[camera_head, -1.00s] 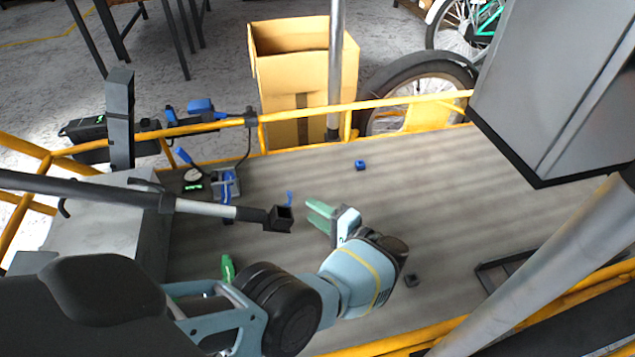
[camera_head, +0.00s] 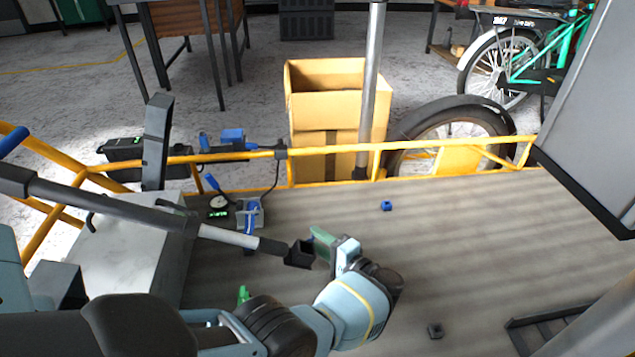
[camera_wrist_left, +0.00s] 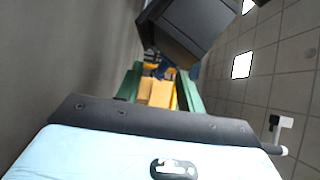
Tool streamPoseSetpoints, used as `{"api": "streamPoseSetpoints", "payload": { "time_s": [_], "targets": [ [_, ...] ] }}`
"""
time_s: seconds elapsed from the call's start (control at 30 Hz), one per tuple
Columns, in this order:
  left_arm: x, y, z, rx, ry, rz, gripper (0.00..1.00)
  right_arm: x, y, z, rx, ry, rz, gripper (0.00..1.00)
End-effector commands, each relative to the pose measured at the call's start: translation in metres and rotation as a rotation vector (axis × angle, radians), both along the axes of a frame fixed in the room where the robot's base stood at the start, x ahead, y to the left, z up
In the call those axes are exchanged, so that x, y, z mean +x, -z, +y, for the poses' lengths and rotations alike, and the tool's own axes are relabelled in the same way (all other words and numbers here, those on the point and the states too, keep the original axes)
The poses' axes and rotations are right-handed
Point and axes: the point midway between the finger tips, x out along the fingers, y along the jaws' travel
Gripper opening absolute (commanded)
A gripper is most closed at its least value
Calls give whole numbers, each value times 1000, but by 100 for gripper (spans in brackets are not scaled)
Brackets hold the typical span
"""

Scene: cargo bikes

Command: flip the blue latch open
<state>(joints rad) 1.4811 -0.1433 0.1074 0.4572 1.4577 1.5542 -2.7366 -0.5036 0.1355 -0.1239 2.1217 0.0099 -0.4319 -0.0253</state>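A small blue piece (camera_head: 312,239), likely the blue latch, shows just above the black block (camera_head: 300,255) at the end of a long bar. It is mostly hidden, so its position cannot be told. My left gripper (camera_head: 322,243), with green fingers, is right beside the block's right end in the head view; contact cannot be told. In the left wrist view its fingers (camera_wrist_left: 160,88) are apart with nothing held between them, and the dark block (camera_wrist_left: 188,28) looms just beyond them. My right gripper is not in view.
A grey device with a blue lever (camera_head: 251,214) and a gauge (camera_head: 218,206) stand on the deck at left. A blue cube (camera_head: 387,206) and a dark cube (camera_head: 435,331) lie on the deck. A yellow rail (camera_head: 330,151) bounds the back; a cardboard box (camera_head: 338,75) stands behind it.

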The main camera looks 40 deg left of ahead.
Motion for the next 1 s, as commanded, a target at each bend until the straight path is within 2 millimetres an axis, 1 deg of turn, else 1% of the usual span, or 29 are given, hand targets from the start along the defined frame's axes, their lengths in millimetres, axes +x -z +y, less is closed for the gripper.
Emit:
{"api": "streamPoseSetpoints", "payload": {
  "time_s": [0.13,0.43,0.7,0.73,0.87,1.0],
  "targets": [
    [1,1,10,0,1,0,38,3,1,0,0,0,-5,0],
    [1,1,12,-1,1,0,38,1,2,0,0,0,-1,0],
    [1,1,11,-1,1,0,3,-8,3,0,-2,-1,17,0],
    [1,1,11,-1,1,0,0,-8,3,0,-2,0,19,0],
    [0,1,11,-3,4,2,0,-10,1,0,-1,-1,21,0],
    [-1,1,10,-16,36,15,0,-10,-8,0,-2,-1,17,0]
  ]
}}
